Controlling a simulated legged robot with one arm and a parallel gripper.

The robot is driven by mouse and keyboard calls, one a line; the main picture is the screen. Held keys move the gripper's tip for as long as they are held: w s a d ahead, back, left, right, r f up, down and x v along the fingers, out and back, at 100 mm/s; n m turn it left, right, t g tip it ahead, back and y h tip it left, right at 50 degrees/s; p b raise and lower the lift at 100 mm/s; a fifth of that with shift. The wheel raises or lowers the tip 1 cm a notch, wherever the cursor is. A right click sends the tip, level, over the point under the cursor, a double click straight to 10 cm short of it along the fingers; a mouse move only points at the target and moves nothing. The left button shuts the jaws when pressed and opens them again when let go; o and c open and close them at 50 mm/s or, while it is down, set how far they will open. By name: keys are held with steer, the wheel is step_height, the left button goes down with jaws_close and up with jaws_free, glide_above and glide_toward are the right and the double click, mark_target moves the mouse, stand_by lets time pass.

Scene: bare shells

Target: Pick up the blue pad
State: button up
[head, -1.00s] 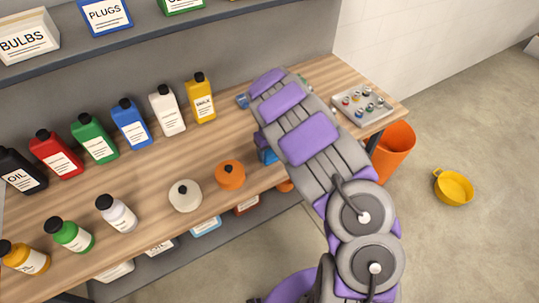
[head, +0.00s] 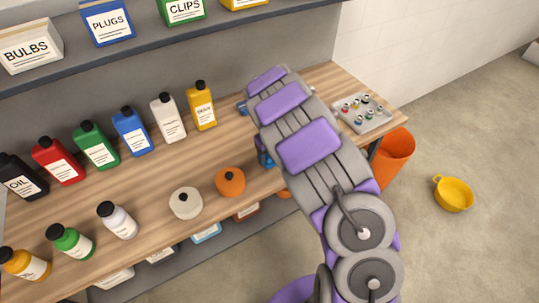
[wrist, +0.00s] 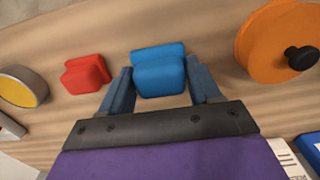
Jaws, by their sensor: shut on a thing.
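The blue pad (wrist: 160,72) is a small rounded block in the middle of the wrist view, over the wooden bench top. My gripper (wrist: 158,80) has one finger on each side of it and is shut on it. I cannot tell whether the pad touches the wood or is just above it. In the head view my arm covers most of this spot. A bit of blue shows at the arm's left edge, and I cannot tell whether it is pad or finger.
A red block (wrist: 85,74) lies left of the pad and an orange disc with a black knob (wrist: 277,45) to its right. A yellow-faced round thing (wrist: 22,87) is at far left. Bottles stand along the bench (head: 185,160). A parts tray (head: 364,112) is at the right end.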

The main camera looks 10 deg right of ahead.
steer(key=s+r+p, duration=0.1)
steer(key=s, duration=1.4)
steer(key=shift+r, duration=0.15)
steer(key=o, duration=0.6)
steer(key=shift+w, duration=0.1)
steer(key=c, duration=0.4)
